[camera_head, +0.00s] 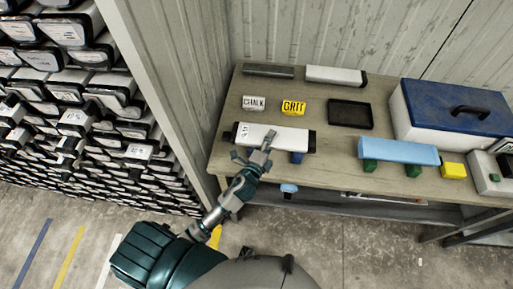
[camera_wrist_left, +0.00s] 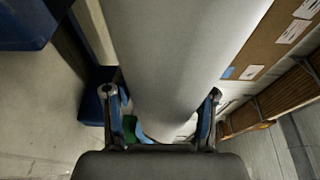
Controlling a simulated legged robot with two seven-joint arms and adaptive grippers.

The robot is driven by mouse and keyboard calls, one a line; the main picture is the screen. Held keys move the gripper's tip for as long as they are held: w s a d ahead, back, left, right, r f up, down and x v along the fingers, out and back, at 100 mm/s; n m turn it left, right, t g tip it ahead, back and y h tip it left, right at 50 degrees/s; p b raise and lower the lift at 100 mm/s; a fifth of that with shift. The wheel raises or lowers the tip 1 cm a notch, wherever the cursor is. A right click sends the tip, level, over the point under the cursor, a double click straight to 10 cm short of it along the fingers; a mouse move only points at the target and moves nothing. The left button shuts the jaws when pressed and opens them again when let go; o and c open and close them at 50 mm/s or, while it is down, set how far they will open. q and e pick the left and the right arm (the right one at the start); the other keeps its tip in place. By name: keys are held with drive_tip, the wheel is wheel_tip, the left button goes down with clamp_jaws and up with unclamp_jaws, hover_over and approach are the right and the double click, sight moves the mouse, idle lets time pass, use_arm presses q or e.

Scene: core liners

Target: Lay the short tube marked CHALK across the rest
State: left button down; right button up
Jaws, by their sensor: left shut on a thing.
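My left gripper (camera_head: 254,153) is shut on a white tube (camera_head: 285,135) with black ends, over the front left of the table. The tube carries a small dark mark, too small to read. In the left wrist view the pale tube (camera_wrist_left: 185,60) runs between the two fingers (camera_wrist_left: 160,112). A blue support (camera_head: 296,158) shows just below the tube's right part; I cannot tell whether they touch. A small white block lettered CHALK (camera_head: 254,103) stands behind the tube, beside a yellow block lettered GRIT (camera_head: 294,107). My right gripper is out of view.
A grey tube (camera_head: 268,71) and another white tube (camera_head: 334,75) lie at the back. A black tray (camera_head: 350,113), a blue-lidded case (camera_head: 455,105), a light-blue bar (camera_head: 398,152) on green supports and a yellow block (camera_head: 453,171) occupy the right. A full rack (camera_head: 70,110) stands left.

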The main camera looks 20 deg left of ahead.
sight(280, 133)
use_arm(q)
drive_tip(key=w, duration=0.1)
drive_tip(key=w+d, duration=0.1)
drive_tip(key=w, duration=0.1)
drive_tip(key=w+d, duration=0.1)
drive_tip(key=shift+w, duration=0.2)
wheel_tip(280, 133, down, 4)
drive_tip(key=shift+r+b, duration=0.25)
drive_tip(key=shift+b, duration=0.25)
drive_tip(key=shift+f, duration=0.15)
drive_tip(key=c, duration=0.7)
unclamp_jaws()
drive_tip(key=shift+f, duration=0.25)
drive_tip(key=o, duration=0.3)
drive_tip(key=shift+o, duration=0.2)
drive_tip(key=shift+s, duration=0.1)
drive_tip(key=shift+r, duration=0.15)
